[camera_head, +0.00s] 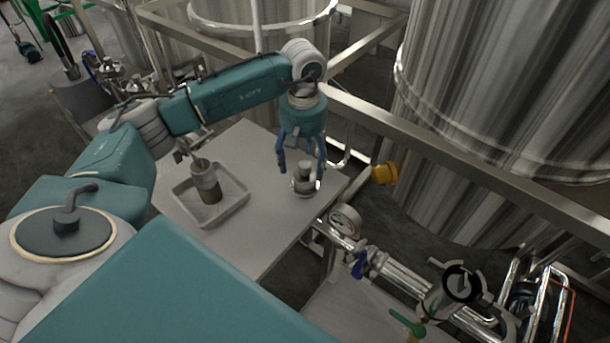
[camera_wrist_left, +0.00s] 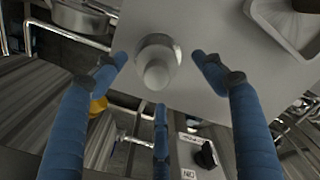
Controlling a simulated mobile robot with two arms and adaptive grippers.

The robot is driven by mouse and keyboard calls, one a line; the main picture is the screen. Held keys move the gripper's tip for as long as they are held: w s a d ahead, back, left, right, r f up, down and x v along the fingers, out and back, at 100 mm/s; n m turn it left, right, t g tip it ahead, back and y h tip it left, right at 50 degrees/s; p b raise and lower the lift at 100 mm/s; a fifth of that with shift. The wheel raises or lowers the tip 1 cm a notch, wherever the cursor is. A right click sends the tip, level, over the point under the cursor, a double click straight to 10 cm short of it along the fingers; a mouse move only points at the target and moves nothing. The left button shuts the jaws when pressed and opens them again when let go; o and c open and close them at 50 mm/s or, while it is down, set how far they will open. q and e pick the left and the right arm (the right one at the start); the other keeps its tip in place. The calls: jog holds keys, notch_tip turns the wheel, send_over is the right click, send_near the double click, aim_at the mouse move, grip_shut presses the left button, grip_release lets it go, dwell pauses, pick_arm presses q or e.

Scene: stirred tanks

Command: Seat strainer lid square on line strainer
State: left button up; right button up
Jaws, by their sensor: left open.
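The strainer lid (camera_head: 304,183), a shiny metal disc with a stubby knob, sits on the grey table near its right corner. My left gripper (camera_head: 301,168) is open above it, its blue fingers pointing down around the knob. In the left wrist view the lid (camera_wrist_left: 157,62) lies between the spread fingers (camera_wrist_left: 160,78), with gaps to the sides, so no grip shows. The line strainer looks to be the round-mouthed metal body (camera_head: 462,285) on the pipework at the lower right, with a dark ring in its opening. My right gripper does not show.
A pale tray (camera_head: 241,205) on the table (camera_head: 262,240) holds a metal cylinder (camera_head: 207,185). A gauge (camera_head: 345,221), blue and green valve handles and a yellow knob (camera_head: 385,173) stand right of the table. A rail and large tanks (camera_head: 490,90) close off the back.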

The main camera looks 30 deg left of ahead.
aim_at(305, 174)
pick_arm(q)
jog(key=f, duration=0.1)
jog(key=f+p, duration=0.1)
jog(key=f, duration=0.1)
jog(key=shift+s+d+f+p, duration=0.2)
jog(key=shift+d+f+p, duration=0.1)
jog(key=shift+d+f, duration=0.05)
jog(key=shift+f, duration=0.45)
jog(key=shift+w+a, duration=0.1)
jog(key=c, duration=1.6)
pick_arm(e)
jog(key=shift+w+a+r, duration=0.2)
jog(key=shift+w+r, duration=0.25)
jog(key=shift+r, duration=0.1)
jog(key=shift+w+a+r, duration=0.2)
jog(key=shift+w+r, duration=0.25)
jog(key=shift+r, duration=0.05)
pick_arm(q)
jog(key=shift+r, duration=0.1)
